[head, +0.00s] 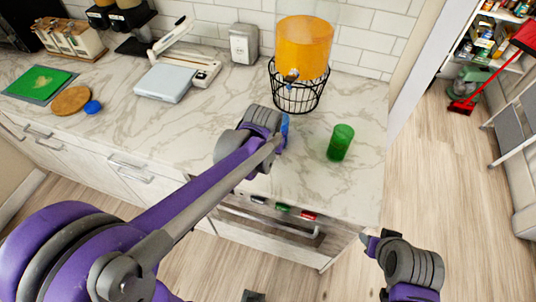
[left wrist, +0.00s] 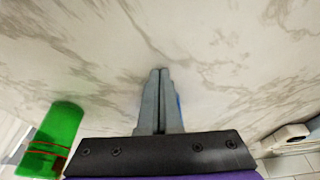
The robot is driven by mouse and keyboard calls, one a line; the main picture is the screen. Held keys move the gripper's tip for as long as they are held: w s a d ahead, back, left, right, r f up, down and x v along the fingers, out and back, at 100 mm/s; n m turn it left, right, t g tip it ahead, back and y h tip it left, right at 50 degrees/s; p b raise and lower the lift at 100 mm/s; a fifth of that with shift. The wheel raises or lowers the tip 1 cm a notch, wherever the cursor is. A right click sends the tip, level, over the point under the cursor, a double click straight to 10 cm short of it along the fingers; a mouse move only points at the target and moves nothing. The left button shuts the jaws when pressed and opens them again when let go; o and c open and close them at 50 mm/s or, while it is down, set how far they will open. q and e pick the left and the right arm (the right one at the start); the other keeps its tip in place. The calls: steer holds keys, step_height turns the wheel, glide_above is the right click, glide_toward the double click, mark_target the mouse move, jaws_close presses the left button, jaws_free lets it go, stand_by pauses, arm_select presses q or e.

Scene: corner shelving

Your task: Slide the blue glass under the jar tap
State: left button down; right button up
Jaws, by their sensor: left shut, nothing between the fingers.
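The jar (head: 305,45) of orange drink stands in a black wire stand (head: 299,98) on the counter, its tap (head: 291,76) facing the front. The blue glass (head: 285,124) is in front of the stand, mostly hidden behind my left gripper (head: 279,142). In the left wrist view a thin blue strip (left wrist: 179,104) shows just right of the shut fingers (left wrist: 159,72); I cannot tell whether they touch it. My left gripper is shut and empty, low over the counter. My right gripper (head: 364,238) is off the counter's front right; its finger opening is unclear.
A green glass (head: 341,142) stands to the right on the marble counter (head: 215,100); it also shows in the left wrist view (left wrist: 52,138). The counter ends at right.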

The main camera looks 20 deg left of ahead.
arm_select(q)
steer(key=w, duration=0.2)
steer(key=shift+w, duration=0.35)
steer(key=shift+s, duration=0.1)
arm_select(e)
steer(key=shift+w+r, duration=0.3)
arm_select(q)
steer(key=w, duration=0.8)
steer(key=shift+w+d, duration=0.1)
steer(key=shift+w, duration=0.05)
arm_select(e)
steer(key=shift+s+f, duration=0.2)
steer(key=shift+f, duration=0.25)
